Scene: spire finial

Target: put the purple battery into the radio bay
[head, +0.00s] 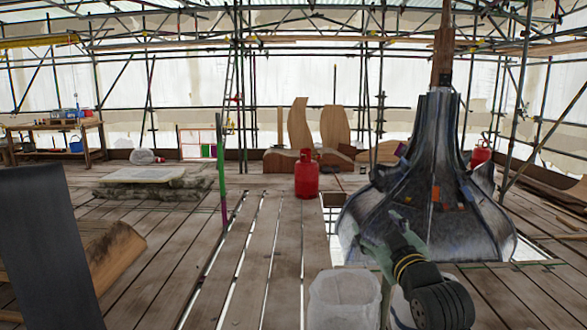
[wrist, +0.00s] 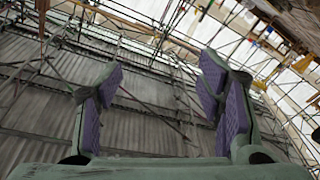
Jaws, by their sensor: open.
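My gripper (head: 397,218) is in front of the lower left of the grey spire finial (head: 408,192) in the head view. In the wrist view my gripper (wrist: 160,85) is open, with purple pads on its fingers and nothing between them. A small purple block (head: 401,150) sits on the upper left slope of the finial, above my gripper; it may be the purple battery, but it is too small to be sure. A small orange piece (head: 435,193) and a few other small pieces are on the finial's face. I cannot make out the radio bay.
White buckets (head: 343,300) stand on the plank floor below my arm. A red gas cylinder (head: 306,175) stands left of the finial. Open floor gaps show beside the finial. Scaffolding and sheeting surround the place.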

